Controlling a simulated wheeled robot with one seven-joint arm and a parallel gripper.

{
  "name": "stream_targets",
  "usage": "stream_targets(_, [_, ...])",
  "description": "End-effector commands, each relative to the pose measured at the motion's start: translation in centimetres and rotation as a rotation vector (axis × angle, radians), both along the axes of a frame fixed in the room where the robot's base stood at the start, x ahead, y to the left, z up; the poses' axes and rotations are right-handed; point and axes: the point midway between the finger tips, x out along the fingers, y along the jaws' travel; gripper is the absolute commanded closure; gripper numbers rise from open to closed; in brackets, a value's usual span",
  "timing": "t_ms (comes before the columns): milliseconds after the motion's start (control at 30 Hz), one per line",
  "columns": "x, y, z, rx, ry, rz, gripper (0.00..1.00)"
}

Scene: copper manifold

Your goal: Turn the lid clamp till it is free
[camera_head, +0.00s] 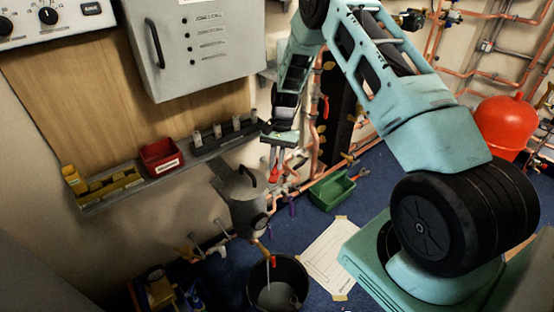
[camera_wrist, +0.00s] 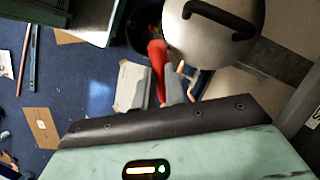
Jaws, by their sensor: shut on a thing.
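The lid clamp is a red lever (camera_head: 273,174) at the right side of a grey metal pot (camera_head: 243,207). In the wrist view the red lever (camera_wrist: 157,62) stands beside the pot's round lid (camera_wrist: 205,38), which has a black handle. My gripper (camera_head: 276,160) is shut on the red lever. In the wrist view its grey fingers (camera_wrist: 172,88) meet the lever, and the clamp's joint with the lid is partly hidden.
A black bucket (camera_head: 259,297) stands on the blue floor below the pot. A green bin (camera_head: 332,192) lies to the right. A wall shelf (camera_head: 190,163) with a red tray (camera_head: 160,156) is at the left. Copper pipes run behind my gripper.

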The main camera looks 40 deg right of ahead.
Motion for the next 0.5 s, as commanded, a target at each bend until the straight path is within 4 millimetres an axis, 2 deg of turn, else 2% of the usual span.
stream_targets(500, [0.31,0.22,0.12,-0.002,-0.002,0.494,1.0])
